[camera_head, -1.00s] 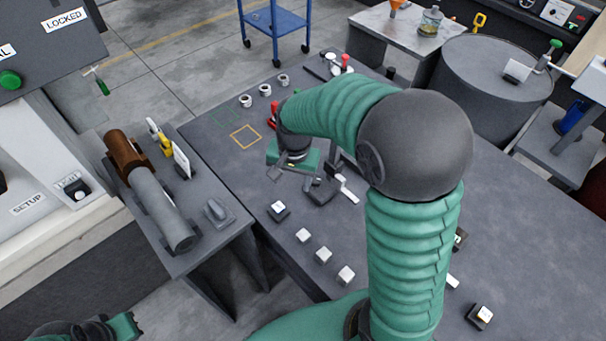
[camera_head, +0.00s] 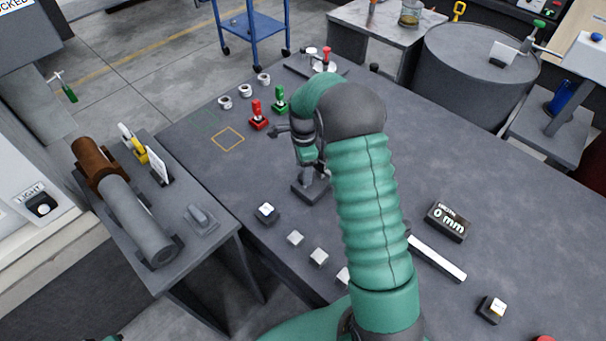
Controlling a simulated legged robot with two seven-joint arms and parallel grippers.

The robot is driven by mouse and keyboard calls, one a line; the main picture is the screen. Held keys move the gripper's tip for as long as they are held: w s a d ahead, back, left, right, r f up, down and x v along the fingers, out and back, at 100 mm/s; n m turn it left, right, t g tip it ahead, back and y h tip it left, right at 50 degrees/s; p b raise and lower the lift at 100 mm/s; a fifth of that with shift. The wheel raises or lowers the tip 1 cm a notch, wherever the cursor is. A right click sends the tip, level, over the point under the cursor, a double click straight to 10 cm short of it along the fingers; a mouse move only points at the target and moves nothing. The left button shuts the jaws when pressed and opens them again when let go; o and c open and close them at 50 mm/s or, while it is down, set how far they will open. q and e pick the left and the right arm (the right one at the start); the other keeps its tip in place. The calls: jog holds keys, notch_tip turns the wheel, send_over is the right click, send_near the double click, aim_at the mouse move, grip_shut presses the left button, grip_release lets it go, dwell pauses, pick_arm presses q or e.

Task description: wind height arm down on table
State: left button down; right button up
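My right arm comes up from the bottom and bends over the table (camera_head: 520,215). My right gripper (camera_head: 282,131) is at its far end, pointing left, just above and behind a dark stand (camera_head: 308,192) on the table. The forearm partly hides the stand's top, and I cannot tell which part of it is the height arm, or whether the gripper touches it. The finger opening is too small to make out. A black display (camera_head: 448,221) right of my arm reads "0 mm". My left gripper is not visible; only a green sliver shows at the bottom left edge.
Red (camera_head: 258,116) and green (camera_head: 279,99) levers stand beyond the gripper, near white round parts (camera_head: 245,90). White buttons (camera_head: 319,257) line the near edge. A pale bar (camera_head: 437,258) lies right of my arm. A side bench (camera_head: 215,240) holds a cylinder (camera_head: 138,220).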

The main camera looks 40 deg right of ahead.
jog(key=f, duration=0.3)
jog(key=shift+d, duration=0.35)
jog(key=shift+a+r, duration=0.1)
jog(key=shift+a, duration=0.15)
jog(key=shift+a+r, duration=0.1)
jog(key=shift+a, duration=0.05)
jog(key=c, duration=0.3)
grip_shut()
